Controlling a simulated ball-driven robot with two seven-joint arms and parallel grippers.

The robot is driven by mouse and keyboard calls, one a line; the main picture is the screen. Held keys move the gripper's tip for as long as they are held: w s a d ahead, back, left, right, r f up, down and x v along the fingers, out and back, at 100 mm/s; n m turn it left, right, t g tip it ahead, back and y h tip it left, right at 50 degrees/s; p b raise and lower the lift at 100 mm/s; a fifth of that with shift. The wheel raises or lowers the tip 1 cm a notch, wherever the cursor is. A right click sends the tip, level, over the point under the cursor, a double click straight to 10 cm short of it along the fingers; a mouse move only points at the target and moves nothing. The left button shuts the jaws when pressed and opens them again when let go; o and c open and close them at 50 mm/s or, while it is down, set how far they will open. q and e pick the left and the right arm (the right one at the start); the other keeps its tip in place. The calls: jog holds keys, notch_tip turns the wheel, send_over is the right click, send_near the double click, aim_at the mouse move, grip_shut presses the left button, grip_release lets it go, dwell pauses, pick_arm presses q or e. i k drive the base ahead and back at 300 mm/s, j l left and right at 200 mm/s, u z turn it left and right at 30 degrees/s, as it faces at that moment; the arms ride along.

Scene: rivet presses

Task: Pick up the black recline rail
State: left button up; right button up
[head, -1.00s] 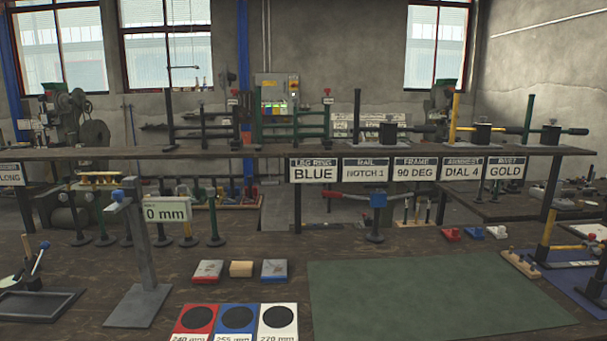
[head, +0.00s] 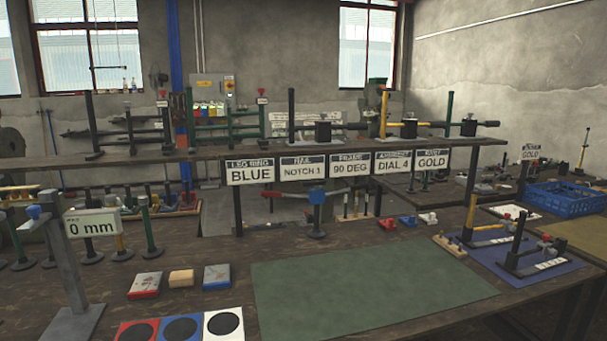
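No part is labelled as the black recline rail, and I cannot tell for certain which it is. On the raised shelf (head: 130,157), a black upright with a bar and black block (head: 291,118) stands beside similar yellow (head: 383,110) and green (head: 449,115) ones. A black frame-like part (head: 91,122) is farther left on the shelf. A black L-shaped part with an upright (head: 519,238) rests on the blue mat (head: 560,267) at right. Neither of my grippers is in view.
An empty green mat (head: 370,285) covers the middle of the bench. Red, blue and white dial cards (head: 223,325) lie front left, near a grey stand with a 0 mm sign (head: 92,225). A blue crate (head: 567,199) sits at right. Signs (head: 302,168) hang under the shelf.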

aim_at(512, 259)
jog(key=z, duration=1.35)
jog(key=i+l, duration=0.25)
jog(key=i, duration=0.15)
jog(key=i+l, duration=0.25)
jog(key=i+u, duration=0.05)
jog(key=i, duration=0.1)
